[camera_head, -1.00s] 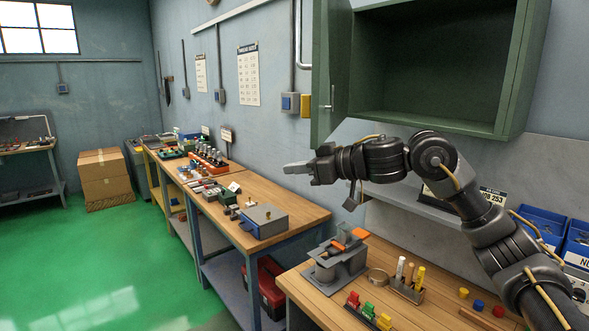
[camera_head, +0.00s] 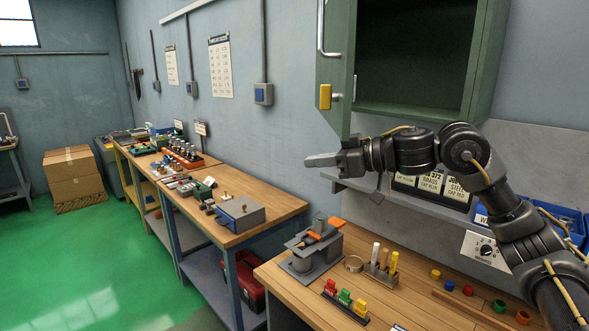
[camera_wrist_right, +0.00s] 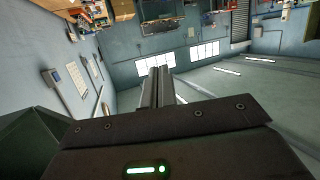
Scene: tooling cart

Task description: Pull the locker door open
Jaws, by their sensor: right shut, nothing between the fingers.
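The green locker (camera_head: 425,55) hangs on the wall at the upper right of the head view, its inside showing dark and empty. Its green door (camera_head: 341,60) stands open at the left side, jutting out from the locker. A metal bar handle (camera_head: 320,30) and a yellow latch piece (camera_head: 325,96) show at the door's left edge. My right gripper (camera_head: 308,160) is shut and empty, pointing left just below the door's lower edge, apart from the handle. Its closed fingers also show in the right wrist view (camera_wrist_right: 157,88). My left gripper is not in view.
Below my right arm is a wooden bench (camera_head: 290,278) with a grey fixture (camera_head: 313,245), colored pegs and blue bins (camera_head: 570,225). A second bench (camera_head: 265,195) with tools runs along the wall.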

